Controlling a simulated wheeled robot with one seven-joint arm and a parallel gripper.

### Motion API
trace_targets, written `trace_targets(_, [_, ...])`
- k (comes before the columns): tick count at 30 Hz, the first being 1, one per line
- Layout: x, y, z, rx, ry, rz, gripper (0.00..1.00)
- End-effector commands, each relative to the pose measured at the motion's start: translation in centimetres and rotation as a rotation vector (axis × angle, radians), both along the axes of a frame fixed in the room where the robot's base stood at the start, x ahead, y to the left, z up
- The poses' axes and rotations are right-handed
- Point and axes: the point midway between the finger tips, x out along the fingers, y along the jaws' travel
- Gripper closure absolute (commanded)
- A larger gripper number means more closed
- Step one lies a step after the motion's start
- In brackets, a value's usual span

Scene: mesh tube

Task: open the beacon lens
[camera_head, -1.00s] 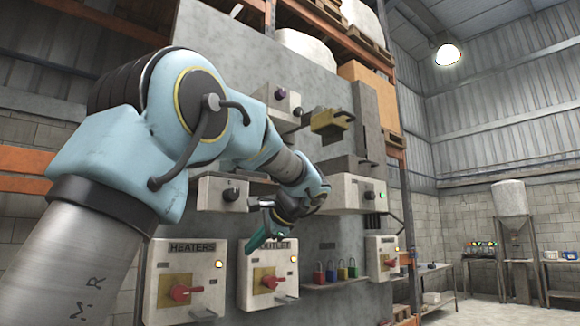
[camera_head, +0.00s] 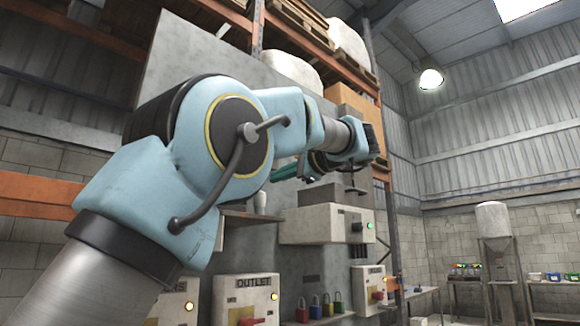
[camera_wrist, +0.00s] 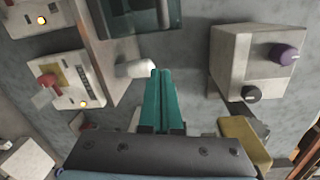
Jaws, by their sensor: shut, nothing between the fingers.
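I cannot surely pick out the beacon lens in either view. My gripper (camera_wrist: 166,75) is shut and empty, its two teal fingers pressed together. In the head view my gripper (camera_head: 285,172) is partly hidden behind my arm. A small white rounded piece (camera_wrist: 134,68) shows just left of the fingertips in the wrist view; I cannot tell whether they touch. A similar white piece (camera_head: 261,201) stands by a ledge in the head view. A grey box with a purple knob (camera_wrist: 283,54) and a black knob (camera_wrist: 251,93) is right of the fingers.
A yellowish block (camera_wrist: 243,140) with a dark handle is close to my gripper's right side. A dark-fronted box (camera_wrist: 140,18) is ahead of it. The outlet switch box (camera_head: 246,298), padlocks (camera_head: 320,308) and a box with a green light (camera_head: 325,224) are lower on the panel.

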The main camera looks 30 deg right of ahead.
Motion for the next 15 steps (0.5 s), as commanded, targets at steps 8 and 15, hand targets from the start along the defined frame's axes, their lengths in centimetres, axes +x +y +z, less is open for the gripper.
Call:
trace_targets(8, [2.4, 2.4, 0.4, -0.002, 0.003, -0.001, 1.0])
trace_targets(15, [1.2, 4.0, 0.7, -0.001, 0.002, -0.001, 1.0])
